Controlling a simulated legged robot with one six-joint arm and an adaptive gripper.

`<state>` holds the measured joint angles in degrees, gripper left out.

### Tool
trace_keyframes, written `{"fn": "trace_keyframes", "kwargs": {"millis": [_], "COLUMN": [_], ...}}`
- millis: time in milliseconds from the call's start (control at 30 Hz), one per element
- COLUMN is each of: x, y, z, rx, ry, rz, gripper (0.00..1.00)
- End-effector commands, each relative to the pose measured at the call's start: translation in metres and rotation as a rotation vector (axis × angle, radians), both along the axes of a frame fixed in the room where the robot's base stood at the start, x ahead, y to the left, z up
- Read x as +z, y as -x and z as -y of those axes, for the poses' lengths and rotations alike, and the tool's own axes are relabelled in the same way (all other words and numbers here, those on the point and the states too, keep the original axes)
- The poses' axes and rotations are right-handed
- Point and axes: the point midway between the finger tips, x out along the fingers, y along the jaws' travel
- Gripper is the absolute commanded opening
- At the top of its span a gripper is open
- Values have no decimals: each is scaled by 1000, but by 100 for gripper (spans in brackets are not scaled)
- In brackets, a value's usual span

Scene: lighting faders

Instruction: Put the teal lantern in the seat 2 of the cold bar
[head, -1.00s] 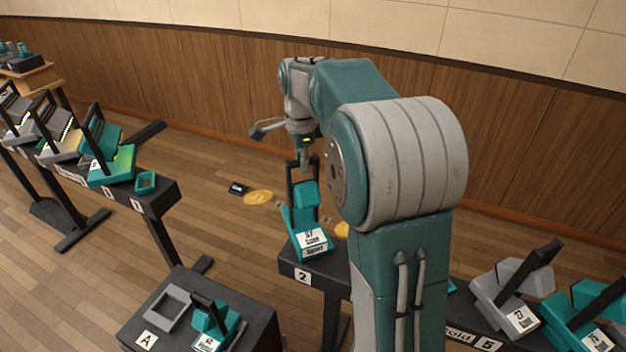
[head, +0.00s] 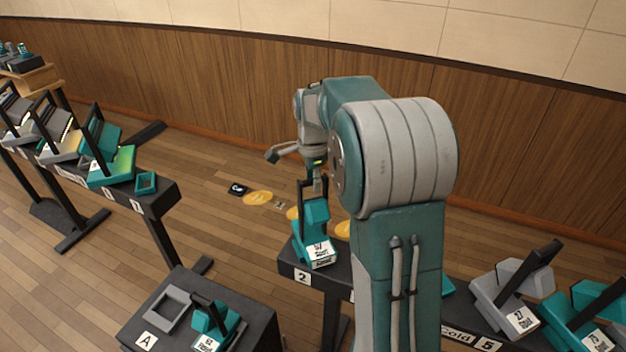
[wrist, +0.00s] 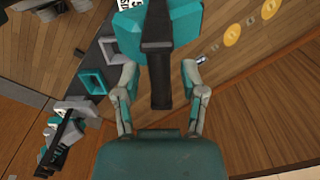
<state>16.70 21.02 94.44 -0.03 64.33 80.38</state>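My gripper (head: 316,185) is above the end of the cold bar (head: 341,283) marked 2. It is at the upright dark yoke of the teal lantern (head: 316,219), which has moved along with it. In the wrist view, the fingers (wrist: 159,85) are on either side of the teal lantern (wrist: 128,28) and its dark yoke; their tips are partly hidden. The lantern has a white label at its base and looks low over the bar top near the 2 label. The lantern hides seat 2, and I cannot tell whether its base touches it.
A dark block marked A (head: 190,345) holds an empty grey frame (head: 169,308) and another teal lantern (head: 211,318). More lanterns stand on the bar's right part (head: 515,290) and the left bar (head: 110,160). The wrist view shows an empty teal frame (wrist: 81,80).

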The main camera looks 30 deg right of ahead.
Motion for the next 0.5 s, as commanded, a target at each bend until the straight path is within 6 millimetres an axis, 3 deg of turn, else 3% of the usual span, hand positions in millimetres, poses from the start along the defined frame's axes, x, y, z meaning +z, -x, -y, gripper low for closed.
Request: {"fn": "trace_keyframes", "kwargs": {"millis": [333, 500], "x": [3, 26], "y": [-1, -1], "z": [0, 0], "rx": [0, 0], "ry": [0, 0], "rz": [1, 3], "gripper": [58, 58]}}
